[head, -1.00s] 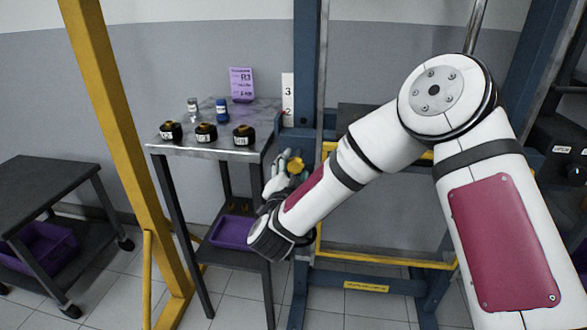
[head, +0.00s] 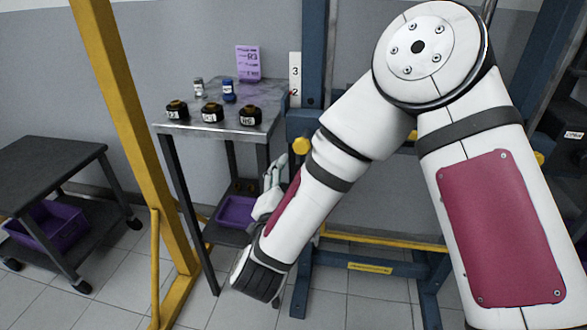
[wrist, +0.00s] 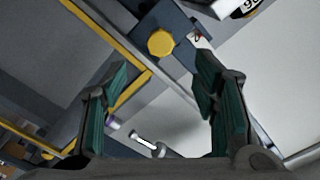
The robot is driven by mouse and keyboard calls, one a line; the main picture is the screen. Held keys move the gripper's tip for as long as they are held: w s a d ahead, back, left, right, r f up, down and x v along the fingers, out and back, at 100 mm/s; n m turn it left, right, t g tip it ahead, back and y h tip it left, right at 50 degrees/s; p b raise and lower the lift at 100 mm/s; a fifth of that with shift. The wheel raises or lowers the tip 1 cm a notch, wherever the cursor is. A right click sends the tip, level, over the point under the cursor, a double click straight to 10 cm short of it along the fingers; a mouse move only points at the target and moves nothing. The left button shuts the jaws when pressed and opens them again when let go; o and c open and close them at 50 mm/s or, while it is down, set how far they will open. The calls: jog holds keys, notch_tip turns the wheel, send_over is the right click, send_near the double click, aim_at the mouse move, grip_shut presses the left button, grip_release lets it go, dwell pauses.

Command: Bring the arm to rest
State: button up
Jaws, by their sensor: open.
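My arm, white with dark red panels, reaches down from the upper right across the head view. My gripper is mostly hidden behind my forearm in the head view, beside the right edge of the metal stand. In the wrist view my gripper (wrist: 160,105) shows two dark green finger pads spread wide apart. Nothing is held between them. A blue post bracket with a yellow knob (wrist: 161,43) lies beyond the fingers; the yellow knob also shows in the head view (head: 301,146).
A metal stand (head: 190,130) holds several black round parts, two small bottles and a purple card (head: 248,63). A purple bin (head: 236,211) sits on its lower shelf. A yellow post (head: 135,140) and a dark cart (head: 45,162) stand at left. Blue posts and yellow bars are close behind my arm.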

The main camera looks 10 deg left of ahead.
jog(key=shift+s, duration=0.15)
notch_tip(320, 180, up, 5)
jog(key=w+n+g+y, duration=0.3)
jog(key=n+g+y, duration=0.1)
jog(key=n+y, duration=0.1)
jog(key=s+d+r+n+g, duration=0.2)
jog(key=s+d+n+g, duration=0.25)
jog(key=d, duration=0.25)
jog(key=s+d+r+g+h, duration=0.1)
jog(key=s+d+g, duration=0.2)
jog(key=s+d, duration=0.6)
jog(key=s+d+r+g+h, duration=0.1)
jog(key=s+d+g+h, duration=0.15)
jog(key=s+d, duration=0.7)
jog(key=s+d+r+g+h, duration=0.1)
jog(key=s+d+g, duration=0.2)
jog(key=s, duration=1.2)
notch_tip(320, 180, up, 17)
jog(key=t+p, duration=0.3)
jog(key=p, duration=1.3)
jog(key=shift+w, duration=0.35)
jog(key=shift+d, duration=0.15)
